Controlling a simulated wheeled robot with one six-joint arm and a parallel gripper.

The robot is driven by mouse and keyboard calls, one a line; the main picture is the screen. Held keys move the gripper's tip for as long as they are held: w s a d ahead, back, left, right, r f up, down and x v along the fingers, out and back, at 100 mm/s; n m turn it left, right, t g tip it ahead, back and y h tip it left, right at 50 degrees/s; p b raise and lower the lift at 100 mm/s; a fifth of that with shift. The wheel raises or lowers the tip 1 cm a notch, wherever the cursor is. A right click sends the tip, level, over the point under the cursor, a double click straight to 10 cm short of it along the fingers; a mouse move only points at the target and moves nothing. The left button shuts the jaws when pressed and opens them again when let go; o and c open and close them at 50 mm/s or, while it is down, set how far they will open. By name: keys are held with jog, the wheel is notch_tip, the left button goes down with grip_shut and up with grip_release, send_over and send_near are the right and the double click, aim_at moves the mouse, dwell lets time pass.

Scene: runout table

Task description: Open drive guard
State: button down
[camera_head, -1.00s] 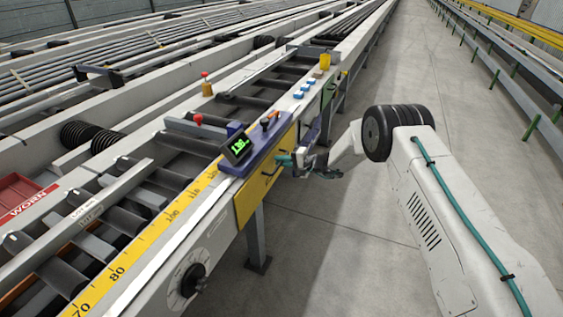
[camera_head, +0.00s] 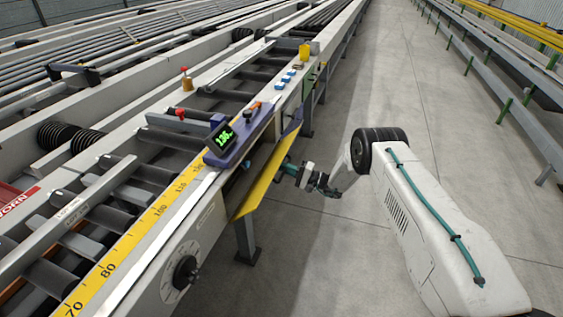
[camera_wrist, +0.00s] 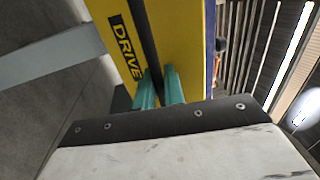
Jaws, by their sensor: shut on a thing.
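The drive guard (camera_head: 267,175) is a yellow panel on the side of the runout table, below the purple carriage with the green display. It stands swung out from the table side, with a dark gap behind its upper edge. In the wrist view the yellow guard (camera_wrist: 186,38) carries the word DRIVE and a dark bar. My gripper (camera_head: 283,169) is at the guard's outer face. In the wrist view its teal fingers (camera_wrist: 160,88) are shut on the dark bar, the guard handle (camera_wrist: 141,30). The exact grip point is hidden between the fingers.
The purple carriage (camera_head: 239,140) sits above the guard. A black dial (camera_head: 185,270) is on the table side at the near left. A table leg (camera_head: 246,241) stands under the guard. The grey floor (camera_head: 340,255) to the right is clear.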

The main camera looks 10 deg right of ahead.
notch_tip(320, 180, down, 9)
jog(key=d+y, duration=0.1)
jog(key=shift+s+d+t, duration=0.25)
jog(key=shift+s+t, duration=0.05)
jog(key=shift+s, duration=0.1)
jog(key=shift+f, duration=0.1)
jog(key=shift+y, duration=0.3)
jog(key=c, duration=1.6)
grip_release()
jog(key=shift+c, duration=0.2)
jog(key=v, duration=0.8)
